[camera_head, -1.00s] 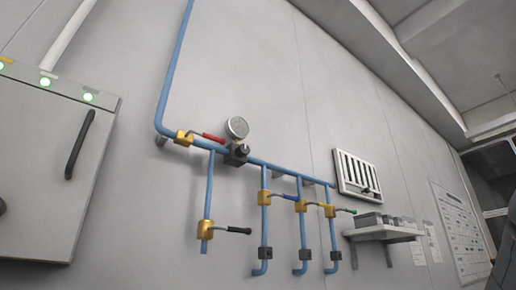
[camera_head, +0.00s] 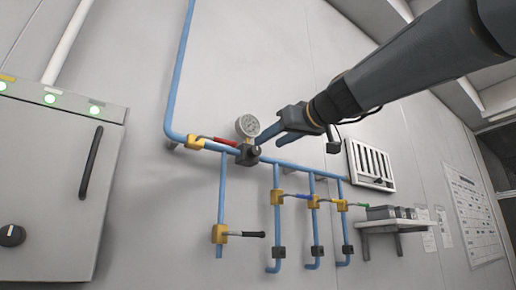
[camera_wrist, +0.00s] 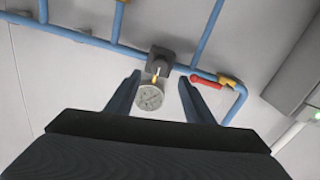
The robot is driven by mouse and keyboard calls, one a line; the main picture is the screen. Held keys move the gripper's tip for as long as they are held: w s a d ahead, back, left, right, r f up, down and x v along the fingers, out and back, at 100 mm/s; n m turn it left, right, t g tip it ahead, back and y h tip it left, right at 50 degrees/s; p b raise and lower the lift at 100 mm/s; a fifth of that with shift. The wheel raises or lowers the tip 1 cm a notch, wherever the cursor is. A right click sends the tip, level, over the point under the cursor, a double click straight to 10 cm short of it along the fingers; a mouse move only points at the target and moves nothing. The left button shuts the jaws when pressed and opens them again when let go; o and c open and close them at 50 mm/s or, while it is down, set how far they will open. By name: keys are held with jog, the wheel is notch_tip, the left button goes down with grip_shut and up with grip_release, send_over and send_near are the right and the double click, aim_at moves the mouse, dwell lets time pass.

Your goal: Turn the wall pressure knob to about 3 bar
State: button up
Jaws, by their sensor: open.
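The dark pressure knob (camera_head: 254,152) sits on the regulator on the blue wall pipe, just below the round gauge (camera_head: 248,126). In the wrist view the dark regulator with its knob (camera_wrist: 160,66) lies just beyond the fingertips, and the gauge (camera_wrist: 150,97) shows between the fingers. The gauge reading is too small to make out. My gripper (camera_head: 268,139) reaches in from the upper right with its fingertips close to the knob. In the wrist view my gripper (camera_wrist: 158,78) is open, one finger on either side, holding nothing. I cannot tell whether it touches the knob.
A red-handled valve (camera_head: 212,138) sits on the pipe left of the regulator. Several branch valves with coloured handles, one of them blue (camera_head: 296,196), hang lower. A grey cabinet (camera_head: 50,190) stands left; a vent (camera_head: 372,166) and a shelf (camera_head: 392,225) are right.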

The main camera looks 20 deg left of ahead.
aim_at(257, 150)
jog(key=p+x, duration=0.4)
jog(key=x, duration=0.3)
jog(key=shift+w+a, duration=0.2)
jog(key=shift+a, duration=0.05)
jog(key=c, duration=1)
jog(key=shift+c, duration=0.2)
